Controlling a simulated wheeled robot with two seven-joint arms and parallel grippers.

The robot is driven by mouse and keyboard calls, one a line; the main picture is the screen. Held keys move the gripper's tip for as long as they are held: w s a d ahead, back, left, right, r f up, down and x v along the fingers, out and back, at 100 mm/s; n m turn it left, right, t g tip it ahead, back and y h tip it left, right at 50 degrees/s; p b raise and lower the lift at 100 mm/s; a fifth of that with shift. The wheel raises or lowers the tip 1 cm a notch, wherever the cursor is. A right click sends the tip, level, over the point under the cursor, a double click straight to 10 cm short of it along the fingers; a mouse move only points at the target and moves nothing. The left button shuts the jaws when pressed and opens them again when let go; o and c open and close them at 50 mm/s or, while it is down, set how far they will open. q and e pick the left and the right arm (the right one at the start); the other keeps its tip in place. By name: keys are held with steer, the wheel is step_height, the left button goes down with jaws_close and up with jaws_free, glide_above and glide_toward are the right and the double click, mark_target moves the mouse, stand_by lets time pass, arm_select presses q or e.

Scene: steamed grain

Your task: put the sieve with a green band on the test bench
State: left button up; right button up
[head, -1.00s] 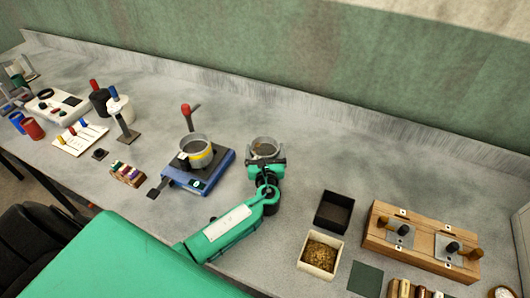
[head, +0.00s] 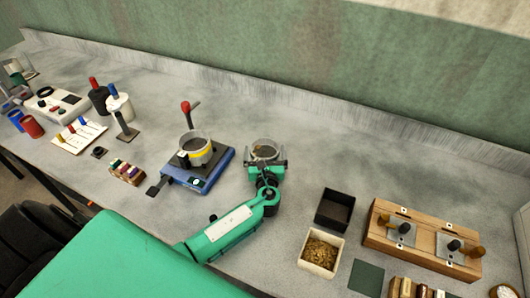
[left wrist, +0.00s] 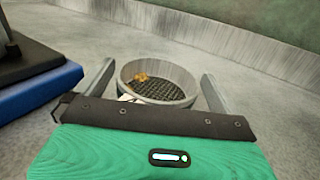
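A round grey sieve (head: 264,146) with a dark mesh and a few golden grains stands on the bench right of the blue device. It also shows in the left wrist view (left wrist: 160,72). Its band is hidden from me, so I cannot tell the colour. My left gripper (head: 267,163) has its fingers spread either side of this sieve, with narrow gaps visible in the left wrist view (left wrist: 158,90). A second sieve with a yellow band (head: 196,153) sits on the blue device (head: 219,160). A small green item (head: 14,77) in a grey frame is at the far left, too small to identify. My right gripper is out of view.
A black tray (head: 334,210), a box of grain (head: 320,252) and a wooden block with knobs (head: 424,240) stand at right. A red-knobbed post (head: 188,116) rises behind the blue device. The bench behind the grey sieve is clear to the wall.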

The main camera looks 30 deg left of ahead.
arm_select(q)
steer(key=shift+r, duration=0.1)
steer(key=shift+r+p, duration=0.35)
steer(key=shift+s+d+r, duration=0.1)
steer(key=shift+s+d, duration=0.05)
steer(key=shift+s, duration=0.05)
steer(key=b+v, duration=0.2)
steer(key=v, duration=0.8)
steer(key=shift+s+b, duration=0.1)
steer(key=shift+b, duration=0.25)
steer(key=shift+s+d, duration=0.35)
steer(key=shift+s, duration=0.25)
steer(key=shift+r, duration=0.15)
